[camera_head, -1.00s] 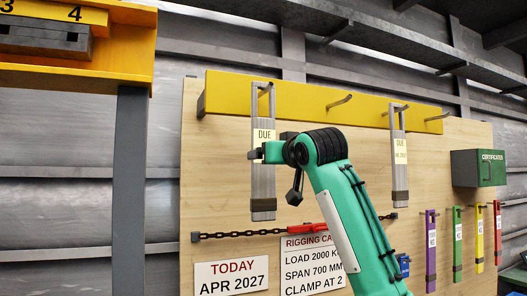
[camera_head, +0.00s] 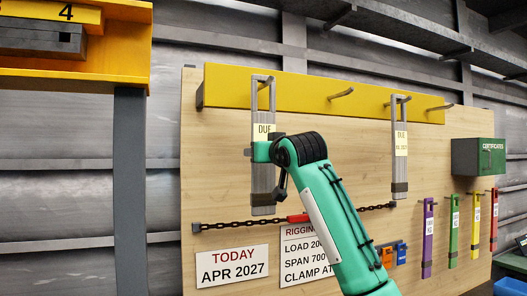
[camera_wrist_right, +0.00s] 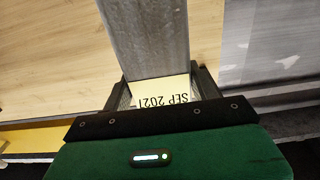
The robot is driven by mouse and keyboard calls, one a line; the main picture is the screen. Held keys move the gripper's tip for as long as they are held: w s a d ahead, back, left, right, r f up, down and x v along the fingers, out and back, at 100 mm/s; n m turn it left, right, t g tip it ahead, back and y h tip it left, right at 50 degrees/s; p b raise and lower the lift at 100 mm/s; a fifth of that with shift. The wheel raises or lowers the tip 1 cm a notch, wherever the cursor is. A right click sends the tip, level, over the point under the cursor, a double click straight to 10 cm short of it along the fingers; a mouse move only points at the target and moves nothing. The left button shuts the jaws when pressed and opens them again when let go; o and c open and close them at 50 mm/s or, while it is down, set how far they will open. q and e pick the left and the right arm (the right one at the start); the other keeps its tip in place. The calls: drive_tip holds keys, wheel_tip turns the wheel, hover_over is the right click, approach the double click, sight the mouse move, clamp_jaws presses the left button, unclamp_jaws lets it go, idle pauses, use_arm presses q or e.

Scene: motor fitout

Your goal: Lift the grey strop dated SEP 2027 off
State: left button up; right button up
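A grey strop (camera_head: 263,185) hangs from the left hook of the yellow rail, with a cream DUE tag partly hidden by my right gripper. In the right wrist view its tag (camera_wrist_right: 165,91) is upside down and seems to read SEP 2027, the last digit unclear. My right gripper (camera_wrist_right: 160,82) has a finger on each side of this strop near the tag. The fingers look close to its edges; whether they press on it I cannot tell. A second grey strop (camera_head: 400,172) hangs further right with its own DUE tag, small and hard to read. My left gripper is out of view.
The yellow rail (camera_head: 310,88) has a bare middle hook (camera_head: 341,94). A chain (camera_head: 245,224) runs below the left strop. Signs, a green certificates box (camera_head: 478,157) and coloured slings are on the wooden board. A yellow shelf (camera_head: 115,55) juts at left.

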sight(264, 138)
drive_tip(key=c, duration=0.4)
drive_tip(key=shift+c, duration=0.2)
drive_tip(key=shift+r, duration=0.2)
wheel_tip(264, 138, up, 3)
drive_tip(key=shift+r+b, duration=0.15)
drive_tip(key=shift+b, duration=1)
drive_tip(key=b+v, duration=0.8)
drive_tip(key=v, duration=1)
drive_tip(key=shift+b, duration=0.35)
drive_tip(key=shift+w, duration=0.1)
